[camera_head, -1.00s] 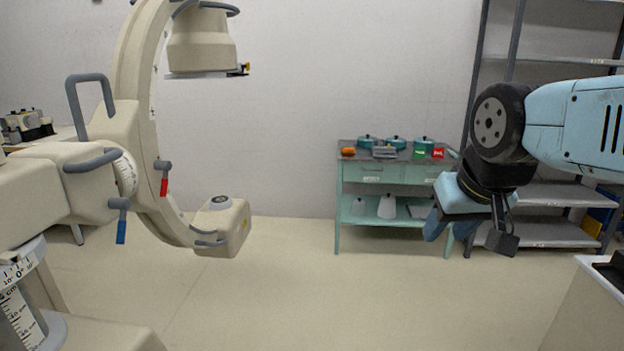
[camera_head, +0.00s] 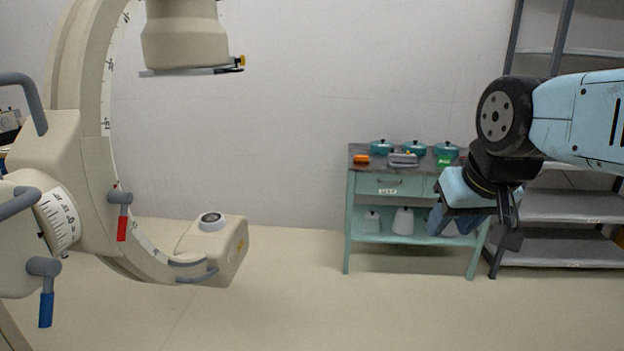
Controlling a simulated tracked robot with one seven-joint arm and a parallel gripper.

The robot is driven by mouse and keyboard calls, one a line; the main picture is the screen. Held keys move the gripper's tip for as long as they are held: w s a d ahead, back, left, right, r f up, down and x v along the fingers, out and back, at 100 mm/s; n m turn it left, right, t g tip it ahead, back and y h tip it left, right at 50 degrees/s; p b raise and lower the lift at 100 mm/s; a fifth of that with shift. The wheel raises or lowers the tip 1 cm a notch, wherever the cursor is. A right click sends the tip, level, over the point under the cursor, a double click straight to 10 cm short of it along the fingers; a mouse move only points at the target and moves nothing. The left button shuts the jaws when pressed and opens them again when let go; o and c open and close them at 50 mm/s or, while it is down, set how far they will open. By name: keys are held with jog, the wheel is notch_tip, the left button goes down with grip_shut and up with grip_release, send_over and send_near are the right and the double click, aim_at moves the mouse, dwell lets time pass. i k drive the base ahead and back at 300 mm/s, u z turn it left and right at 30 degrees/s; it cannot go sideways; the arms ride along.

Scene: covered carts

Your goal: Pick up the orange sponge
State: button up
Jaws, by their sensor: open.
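The orange sponge (camera_head: 361,159) lies on the dark top of the teal cart (camera_head: 350,190), near its left end. It is small in the view and fully visible. My gripper (camera_head: 475,234) hangs in the right half of the view, in front of the cart's right side. It is open, with nothing seen between its fingers. It is well apart from the sponge, to its right and nearer to me. My arm and gripper hide the right end of the cart.
Teal pots (camera_head: 382,146), a grey object (camera_head: 403,160) and a green item (camera_head: 444,160) share the cart top. White containers (camera_head: 403,221) stand on its lower shelf. A large cream C-arm machine (camera_head: 85,150) fills the left. Grey shelving (camera_head: 560,248) stands right. The floor (camera_head: 290,310) between is clear.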

aim_at(358, 159)
jog(key=z, duration=0.05)
jog(key=i, duration=3.35)
jog(key=z, duration=0.25)
